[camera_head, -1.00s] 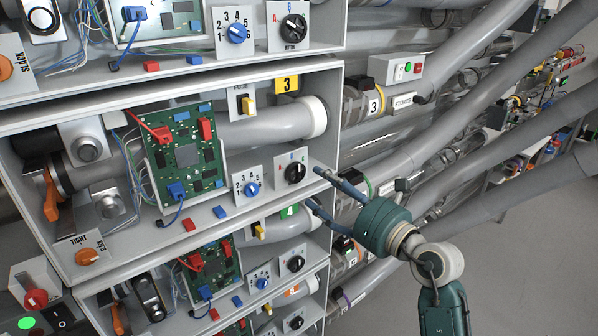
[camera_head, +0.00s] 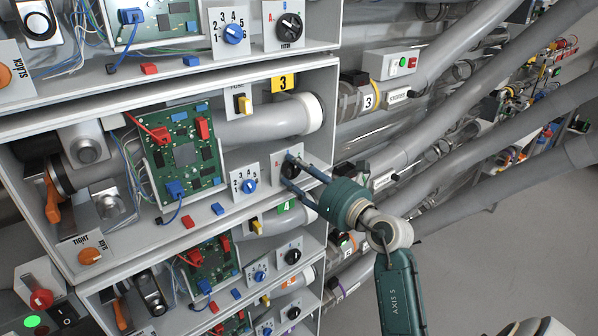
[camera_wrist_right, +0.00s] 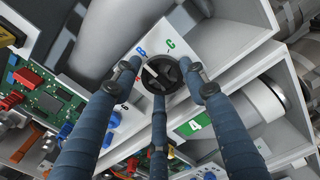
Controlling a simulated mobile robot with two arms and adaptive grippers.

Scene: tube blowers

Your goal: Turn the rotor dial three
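The rotor dial three, a black knob with a pale pointer line, sits on a white plate in the bay tagged with a yellow 3 (camera_head: 286,83). In the right wrist view the dial (camera_wrist_right: 162,74) is centred, with a blue B and a green C above it; its pointer line slants up-left toward the B side. My right gripper (camera_head: 289,170) has its blue fingers spread around the dial, tips close to its rim. Whether they touch it cannot be told. In the head view the fingers partly hide the dial and its plate. My left gripper is not in view.
Left of the dial is a blue numbered knob (camera_head: 249,185), then a green circuit board (camera_head: 185,150). A yellow fuse switch (camera_head: 243,104) and a grey pipe (camera_head: 265,125) are above. Similar bays lie above and below. Thick pipes run along the right.

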